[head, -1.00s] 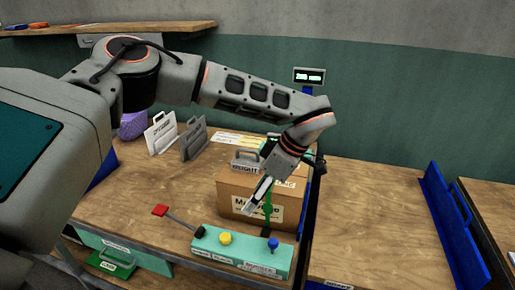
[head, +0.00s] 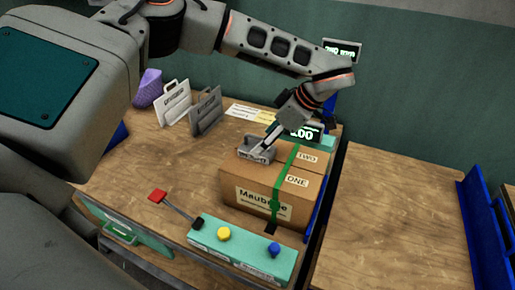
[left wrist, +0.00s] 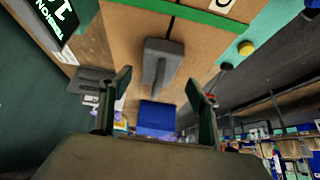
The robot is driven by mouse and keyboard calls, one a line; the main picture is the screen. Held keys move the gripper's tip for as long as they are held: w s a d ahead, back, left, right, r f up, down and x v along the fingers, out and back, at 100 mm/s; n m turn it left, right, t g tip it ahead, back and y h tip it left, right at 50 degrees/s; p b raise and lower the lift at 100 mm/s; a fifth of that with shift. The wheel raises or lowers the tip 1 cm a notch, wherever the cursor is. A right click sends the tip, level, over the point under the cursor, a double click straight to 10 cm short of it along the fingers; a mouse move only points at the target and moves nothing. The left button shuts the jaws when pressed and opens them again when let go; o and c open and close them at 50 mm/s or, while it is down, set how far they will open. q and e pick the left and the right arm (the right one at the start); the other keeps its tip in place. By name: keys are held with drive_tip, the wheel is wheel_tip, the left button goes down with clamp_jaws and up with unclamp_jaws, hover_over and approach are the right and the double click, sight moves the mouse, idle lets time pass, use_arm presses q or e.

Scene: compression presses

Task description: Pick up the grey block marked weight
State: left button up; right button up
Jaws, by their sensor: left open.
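The grey weight block (head: 257,152) with its raised handle sits on top of the cardboard box (head: 240,190), near its back left part. It also shows in the left wrist view (left wrist: 158,62), with its handle bar lying between the lines of my two fingers. My left gripper (head: 276,135) is just above and beside the block in the head view. Its fingers (left wrist: 158,88) are spread apart with nothing between them, and I see no clear contact with the block. My right gripper is not in view.
A green strap (head: 283,180) runs over the box. A teal control panel (head: 240,250) with yellow and blue knobs stands in front. A display (head: 305,134) is behind the box. Two upright plates (head: 206,112) stand at the left. The table (head: 385,220) on the right is bare.

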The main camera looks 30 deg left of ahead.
use_arm(q)
drive_tip(key=x, duration=0.3)
drive_tip(key=shift+a+f, duration=0.2)
drive_tip(key=shift+f, duration=0.05)
drive_tip(key=shift+w, duration=0.1)
drive_tip(key=c, duration=1.7)
drive_tip(key=shift+r, duration=0.1)
clamp_jaws()
